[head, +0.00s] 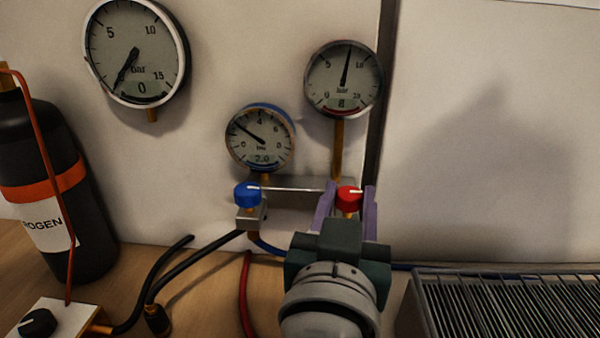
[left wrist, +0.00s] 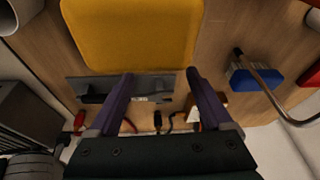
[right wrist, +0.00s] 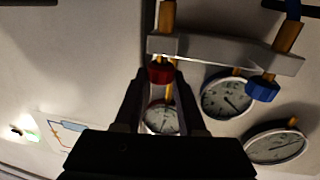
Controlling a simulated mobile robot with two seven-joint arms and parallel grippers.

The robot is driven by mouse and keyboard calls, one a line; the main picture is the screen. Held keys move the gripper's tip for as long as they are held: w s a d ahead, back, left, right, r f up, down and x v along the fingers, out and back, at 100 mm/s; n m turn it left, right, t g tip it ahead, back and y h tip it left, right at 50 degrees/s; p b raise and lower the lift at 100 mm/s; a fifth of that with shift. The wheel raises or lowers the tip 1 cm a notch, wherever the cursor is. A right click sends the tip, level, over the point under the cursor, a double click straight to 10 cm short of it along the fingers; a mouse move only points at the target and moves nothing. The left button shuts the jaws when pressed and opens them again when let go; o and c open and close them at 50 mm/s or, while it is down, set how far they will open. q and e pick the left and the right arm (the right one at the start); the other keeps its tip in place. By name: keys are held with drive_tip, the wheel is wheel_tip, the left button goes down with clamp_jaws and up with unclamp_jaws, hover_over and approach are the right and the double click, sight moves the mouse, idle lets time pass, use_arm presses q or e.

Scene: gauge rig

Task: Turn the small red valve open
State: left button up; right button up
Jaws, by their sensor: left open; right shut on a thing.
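The small red valve (head: 349,198) is a round red knob with a white mark, below the right-hand gauge (head: 343,78). My right gripper (head: 347,208) is shut on it, one purple finger on each side. The right wrist view also shows the red valve (right wrist: 161,73) between the fingertips. The right-hand gauge's needle points nearly straight up, between 5 and 10. A blue valve (head: 247,194) sits to the left on the same grey manifold (head: 290,198). My left gripper (left wrist: 160,77) is open and empty above a wooden surface, out of the head view.
A black gas cylinder (head: 60,200) stands left. Hoses cross the bench; a wire rack (head: 510,300) lies right.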

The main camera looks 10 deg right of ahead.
clamp_jaws()
drive_tip(key=shift+r+p, duration=0.2)
drive_tip(key=shift+p, duration=0.2)
drive_tip(key=y+p, duration=0.1)
drive_tip(key=n+y+p, duration=0.1)
drive_tip(key=n+t+y+p, duration=0.1)
drive_tip(key=shift+s+d+r, duration=0.1)
drive_tip(key=shift+d+r, duration=0.15)
drive_tip(key=shift+f+n+y+p, duration=0.1)
drive_tip(key=shift+n+y+p, duration=0.35)
drive_tip(key=shift+n+y, duration=0.2)
drive_tip(key=y, duration=0.1)
drive_tip(key=n+y, duration=0.1)
drive_tip(key=shift+f+t+y, duration=0.3)
drive_tip(key=shift+y, duration=0.05)
drive_tip(key=o, duration=0.9)
unclamp_jaws()
